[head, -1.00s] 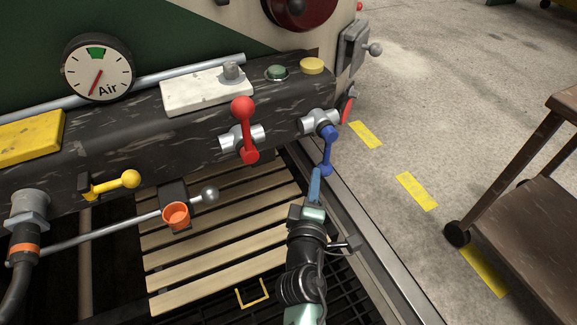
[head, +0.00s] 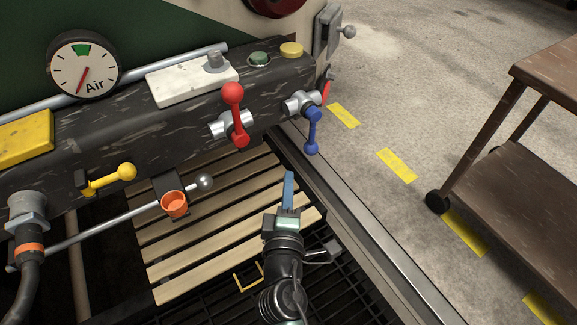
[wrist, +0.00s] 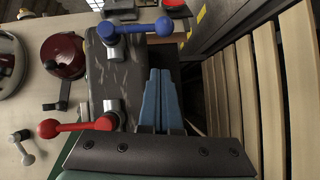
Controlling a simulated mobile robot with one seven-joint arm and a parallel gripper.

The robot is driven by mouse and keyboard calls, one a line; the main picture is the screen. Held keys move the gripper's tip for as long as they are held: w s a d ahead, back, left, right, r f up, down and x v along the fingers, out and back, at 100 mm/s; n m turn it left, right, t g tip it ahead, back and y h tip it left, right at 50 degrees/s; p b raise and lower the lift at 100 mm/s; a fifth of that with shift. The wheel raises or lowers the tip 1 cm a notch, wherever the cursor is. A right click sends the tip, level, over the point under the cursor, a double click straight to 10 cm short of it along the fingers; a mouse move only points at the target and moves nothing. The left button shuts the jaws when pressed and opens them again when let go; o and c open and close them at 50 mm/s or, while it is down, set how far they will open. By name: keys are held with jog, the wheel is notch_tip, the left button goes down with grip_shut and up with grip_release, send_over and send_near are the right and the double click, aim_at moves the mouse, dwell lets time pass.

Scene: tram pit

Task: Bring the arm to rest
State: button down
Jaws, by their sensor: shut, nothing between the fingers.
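My gripper (head: 289,190) is in the middle of the head view, above the wooden slats and below the dark beam. Its blue fingers are together and hold nothing. They also show in the wrist view (wrist: 163,100), pointing toward the beam. The blue-handled valve (head: 312,130) on the beam lies up and to the right of my fingertips, apart from them, with its handle hanging down. It also shows at the top of the wrist view (wrist: 137,28). The red-handled valve (head: 234,115) is to its left, and it shows in the wrist view too (wrist: 80,126).
The dark beam (head: 130,140) carries a yellow lever (head: 110,179). The slatted platform (head: 190,243) lies below. A brown cart (head: 530,160) stands at right. The floor between is clear.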

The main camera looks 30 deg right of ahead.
jog(key=shift+v, duration=2.55)
jog(key=shift+r, duration=0.1)
